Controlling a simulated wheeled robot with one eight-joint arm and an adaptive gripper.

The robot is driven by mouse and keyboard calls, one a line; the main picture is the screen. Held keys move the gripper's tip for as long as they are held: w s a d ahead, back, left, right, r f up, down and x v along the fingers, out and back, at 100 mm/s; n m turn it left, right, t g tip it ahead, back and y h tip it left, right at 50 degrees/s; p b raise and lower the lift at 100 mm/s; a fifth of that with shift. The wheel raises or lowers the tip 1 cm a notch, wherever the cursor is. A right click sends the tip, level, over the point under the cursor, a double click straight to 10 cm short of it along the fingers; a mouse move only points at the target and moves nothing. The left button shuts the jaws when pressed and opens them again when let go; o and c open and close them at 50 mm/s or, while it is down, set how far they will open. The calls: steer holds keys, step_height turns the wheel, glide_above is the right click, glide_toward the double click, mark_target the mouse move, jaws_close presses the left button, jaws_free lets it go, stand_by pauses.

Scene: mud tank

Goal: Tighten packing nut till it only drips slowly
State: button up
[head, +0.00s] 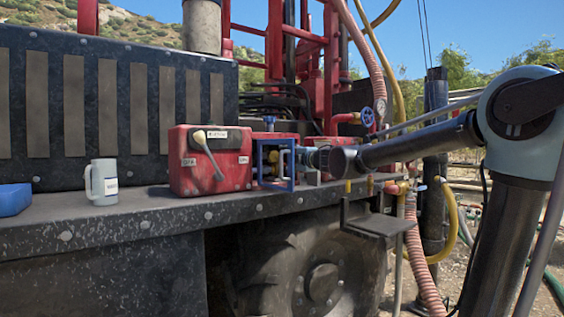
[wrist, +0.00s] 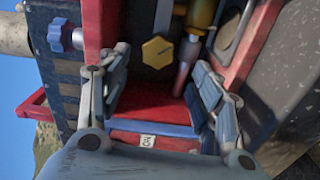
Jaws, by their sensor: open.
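A yellow-brass hexagonal nut (wrist: 158,52), which looks like the packing nut, shows in the wrist view with a dark mark on its face. My gripper (wrist: 162,62) is open, one finger on each side of the nut in the picture. I see no clear contact, and the depth between them is hard to judge. In the head view, my gripper (head: 316,158) is at the blue frame (head: 263,184) right of the red box; the nut is not clear there. No water or dripping is discernible.
The red box (head: 208,178) with a pale lever stands close to the left; its labelled side also shows in the wrist view (wrist: 125,137). A blue handwheel (head: 269,122) rises above the frame. A grey mug (head: 103,182) and a blue object (head: 14,199) sit further left on the deck (head: 140,218).

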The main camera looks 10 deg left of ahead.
steer(key=shift+v, duration=1.55)
steer(key=d+f+m+t+h, duration=0.1)
steer(key=d+f+m+h, duration=0.3)
steer(key=d, duration=0.6)
steer(key=d+f+m+t+h, duration=0.25)
steer(key=d+m+h, duration=0.3)
steer(key=d, duration=0.45)
steer(key=d+f+m+t+h, duration=0.1)
steer(key=d+f+m+h, duration=0.25)
steer(key=d+m, duration=0.45)
steer(key=s+d+f+m+g+h, duration=0.45)
steer(key=s+d+f, duration=0.45)
steer(key=d+f, duration=0.5)
steer(key=s+f+m+g+y, duration=0.4)
steer(key=s+f+g, duration=0.5)
steer(key=s+f, duration=1.1)
steer(key=s+m, duration=0.1)
steer(key=s, duration=0.3)
steer(key=shift+s+f+g, duration=0.25)
steer(key=shift+f+g, duration=0.05)
steer(key=shift+f, duration=0.05)
